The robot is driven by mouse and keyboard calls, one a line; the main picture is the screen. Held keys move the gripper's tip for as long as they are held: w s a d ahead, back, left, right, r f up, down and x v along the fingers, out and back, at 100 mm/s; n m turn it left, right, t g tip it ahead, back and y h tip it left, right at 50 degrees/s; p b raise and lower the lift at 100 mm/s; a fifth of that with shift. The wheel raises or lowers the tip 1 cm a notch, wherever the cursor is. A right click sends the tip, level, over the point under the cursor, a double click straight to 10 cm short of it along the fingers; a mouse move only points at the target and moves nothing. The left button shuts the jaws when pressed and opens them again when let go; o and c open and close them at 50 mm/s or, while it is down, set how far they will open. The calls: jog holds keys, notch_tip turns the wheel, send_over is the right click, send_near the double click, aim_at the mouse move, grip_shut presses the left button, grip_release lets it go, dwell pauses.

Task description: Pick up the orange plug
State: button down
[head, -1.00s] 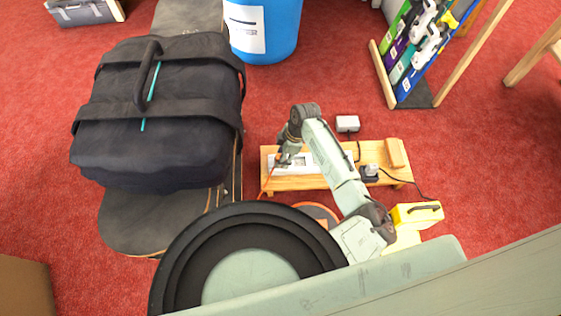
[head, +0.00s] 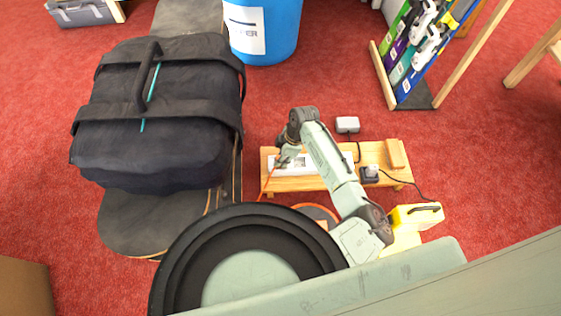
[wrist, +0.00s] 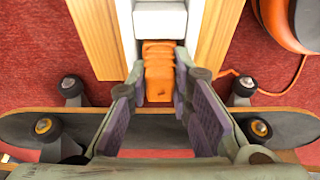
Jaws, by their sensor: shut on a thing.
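The orange plug (wrist: 158,72) is between the two fingers of my gripper (wrist: 158,78) in the wrist view. The fingers are shut on its sides. Its upper end meets a white block (wrist: 160,20) on the white power strip (head: 334,160); I cannot tell whether it is seated there. In the head view my gripper (head: 284,161) is at the left end of the strip and hides most of the plug. An orange cord (head: 267,182) runs down from there.
The strip lies on a low wooden bench (head: 300,184). A grey plug (head: 370,173) with a black cable is farther right on it. A skateboard (wrist: 25,127) shows below the plug in the wrist view. A black bag (head: 150,165) stands to the left.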

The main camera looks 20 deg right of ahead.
notch_tip(320, 180, up, 10)
jog(key=shift+r+p, duration=0.1)
jog(key=shift+p, duration=0.85)
jog(key=c, duration=2.1)
grip_release()
grip_shut()
jog(key=shift+a, duration=0.1)
